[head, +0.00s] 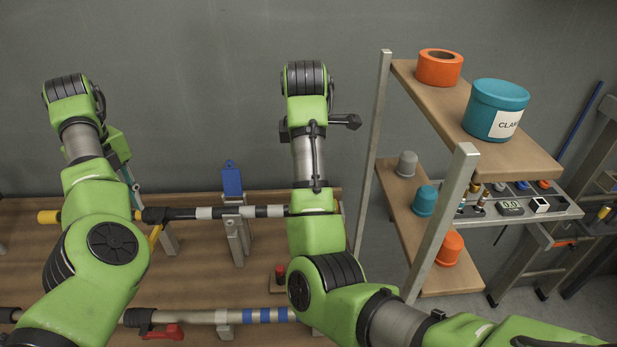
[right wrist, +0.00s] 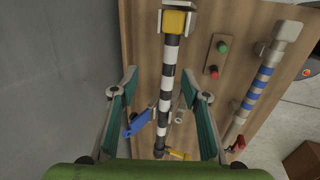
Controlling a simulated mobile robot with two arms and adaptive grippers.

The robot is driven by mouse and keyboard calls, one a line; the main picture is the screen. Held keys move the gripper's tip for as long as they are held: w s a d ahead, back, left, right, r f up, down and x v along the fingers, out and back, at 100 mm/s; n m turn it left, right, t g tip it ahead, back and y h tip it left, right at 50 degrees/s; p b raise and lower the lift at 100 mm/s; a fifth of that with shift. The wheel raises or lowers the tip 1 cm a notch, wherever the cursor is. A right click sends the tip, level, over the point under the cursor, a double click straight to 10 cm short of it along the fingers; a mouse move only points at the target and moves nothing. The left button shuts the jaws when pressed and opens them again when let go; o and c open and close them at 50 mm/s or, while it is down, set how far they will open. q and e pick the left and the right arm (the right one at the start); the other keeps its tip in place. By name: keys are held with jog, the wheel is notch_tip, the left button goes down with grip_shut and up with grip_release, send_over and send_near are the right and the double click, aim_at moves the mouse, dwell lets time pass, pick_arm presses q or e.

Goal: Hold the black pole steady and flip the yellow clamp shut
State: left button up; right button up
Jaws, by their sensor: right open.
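The black pole with white bands (head: 262,212) lies level above the bench, with a yellow left end (head: 48,217). In the right wrist view the pole (right wrist: 167,75) runs between the spread fingers of my right gripper (right wrist: 160,76), which is open. A yellow flap (head: 155,238), seemingly the yellow clamp, hangs off the front of the pole beside a metal stand; it also shows at the bottom of the right wrist view (right wrist: 179,155). My left gripper (head: 131,180) is near the pole's left part, mostly hidden by its arm; whether it touches the pole is unclear.
A blue clamp flap (head: 232,180) stands upright behind the pole. A yellow block (right wrist: 178,21) sits on the pole's far part in the right wrist view. A second pole with blue bands (head: 264,315) lies in front. A shelf (head: 535,160) with tubs stands right.

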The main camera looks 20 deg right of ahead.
jog(key=shift+g, duration=0.4)
jog(key=x, duration=0.5)
jog(key=s+x, duration=0.1)
jog(key=x, duration=0.9)
jog(key=shift+s+a+f, duration=0.15)
jog(key=shift+a+f, duration=0.1)
jog(key=shift+f, duration=0.15)
jog(key=shift+c, duration=0.2)
grip_shut()
pick_arm(q)
grip_shut()
jog(key=shift+a, duration=0.15)
